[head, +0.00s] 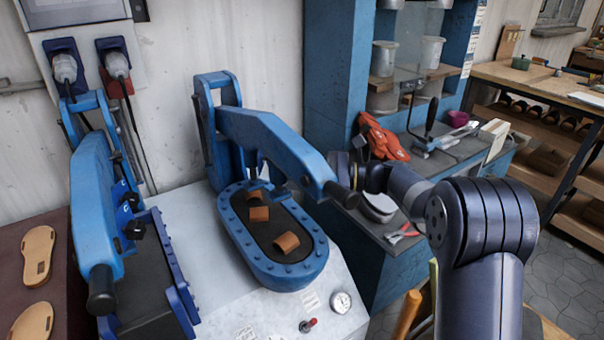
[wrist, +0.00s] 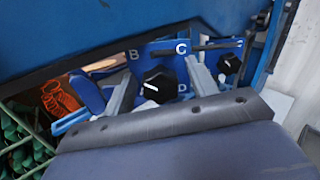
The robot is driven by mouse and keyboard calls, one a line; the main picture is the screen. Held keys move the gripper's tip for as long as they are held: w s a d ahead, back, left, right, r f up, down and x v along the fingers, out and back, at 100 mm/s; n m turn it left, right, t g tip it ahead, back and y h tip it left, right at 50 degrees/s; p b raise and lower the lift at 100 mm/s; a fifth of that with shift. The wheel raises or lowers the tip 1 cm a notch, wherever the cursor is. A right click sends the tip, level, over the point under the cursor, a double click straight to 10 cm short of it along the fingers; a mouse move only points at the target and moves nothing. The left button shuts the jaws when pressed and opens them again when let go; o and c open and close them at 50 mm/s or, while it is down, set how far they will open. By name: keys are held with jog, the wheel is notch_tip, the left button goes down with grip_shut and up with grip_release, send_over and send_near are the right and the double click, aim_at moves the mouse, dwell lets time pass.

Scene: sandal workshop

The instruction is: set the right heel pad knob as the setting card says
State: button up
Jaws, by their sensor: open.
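In the wrist view a black faceted knob (wrist: 158,86) with a white pointer mark sits on a blue plate (wrist: 168,50). The mark points left and slightly up in that view. White letters B, G and D stand around the knob. My gripper (wrist: 161,74) is open, with one finger on each side of this knob; I cannot tell whether they touch it. A second black knob (wrist: 229,64) with a white mark sits to the right, outside the fingers. I cannot make out the setting card.
A blue press bed (head: 232,225) holds several brown leather pieces. Another blue press (head: 95,205) stands left, beside tan soles (head: 39,255). Red gloves (head: 382,138) and red-handled pliers (head: 402,234) lie on the side bench. A blue surface (wrist: 90,35) closely borders the knobs.

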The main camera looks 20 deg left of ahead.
jog(key=c, duration=1)
jog(key=shift+o, duration=0.2)
jog(key=shift+n+b, duration=0.3)
jog(key=shift+n, duration=0.1)
jog(key=n+b, duration=0.2)
jog(key=shift+f+n, duration=0.2)
jog(key=shift+n, duration=0.2)
jog(key=n+b, duration=0.3)
jog(key=n, duration=0.1)
jog(key=shift+s+n, duration=0.1)
jog(key=shift+n, duration=0.2)
jog(key=n+b, duration=0.4)
jog(key=shift+f, duration=0.1)
jog(key=shift+n+b, duration=1.2)
jog(key=shift+n, duration=0.7)
jog(key=shift+r, duration=0.2)
